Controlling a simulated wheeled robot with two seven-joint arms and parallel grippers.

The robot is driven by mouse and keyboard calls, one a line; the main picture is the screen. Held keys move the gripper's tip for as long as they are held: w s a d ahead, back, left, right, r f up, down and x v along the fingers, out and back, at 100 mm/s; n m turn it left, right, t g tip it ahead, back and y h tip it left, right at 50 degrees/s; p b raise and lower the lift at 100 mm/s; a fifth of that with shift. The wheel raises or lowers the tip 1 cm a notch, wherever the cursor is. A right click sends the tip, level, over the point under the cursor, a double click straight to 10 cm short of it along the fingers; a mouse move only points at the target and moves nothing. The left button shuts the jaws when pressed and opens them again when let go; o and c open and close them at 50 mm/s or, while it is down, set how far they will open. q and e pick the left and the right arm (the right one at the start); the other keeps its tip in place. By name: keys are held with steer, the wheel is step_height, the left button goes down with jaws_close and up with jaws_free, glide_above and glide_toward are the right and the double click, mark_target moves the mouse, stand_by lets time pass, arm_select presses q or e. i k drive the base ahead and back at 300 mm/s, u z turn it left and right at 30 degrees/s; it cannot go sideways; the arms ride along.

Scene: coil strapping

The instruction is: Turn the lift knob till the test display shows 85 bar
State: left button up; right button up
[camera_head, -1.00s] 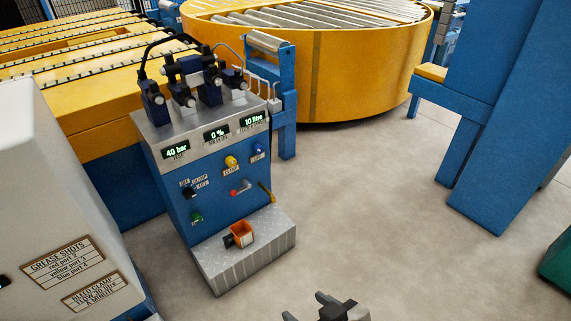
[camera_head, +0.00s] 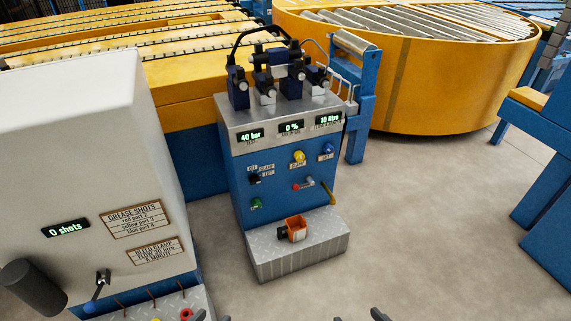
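The blue valve cabinet (camera_head: 285,215) stands in the middle of the view. A black selector (camera_head: 255,177) with off, clamp and lift labels is at the left. My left gripper (camera_head: 213,317) and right gripper (camera_head: 358,317) show only fingertips at the bottom edge, apart, empty and away from the knobs.
Other displays read 0 % (camera_head: 291,127) and 10 litre (camera_head: 328,120). The panel also has a green button (camera_head: 256,203), a red lever (camera_head: 302,186) and a yellow handle (camera_head: 328,192). An orange pedal (camera_head: 297,228) sits on the step.

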mark_target(327, 148)
steer(key=z, duration=0.3)
steer(key=i, duration=1.6)
steer(key=u, duration=0.3)
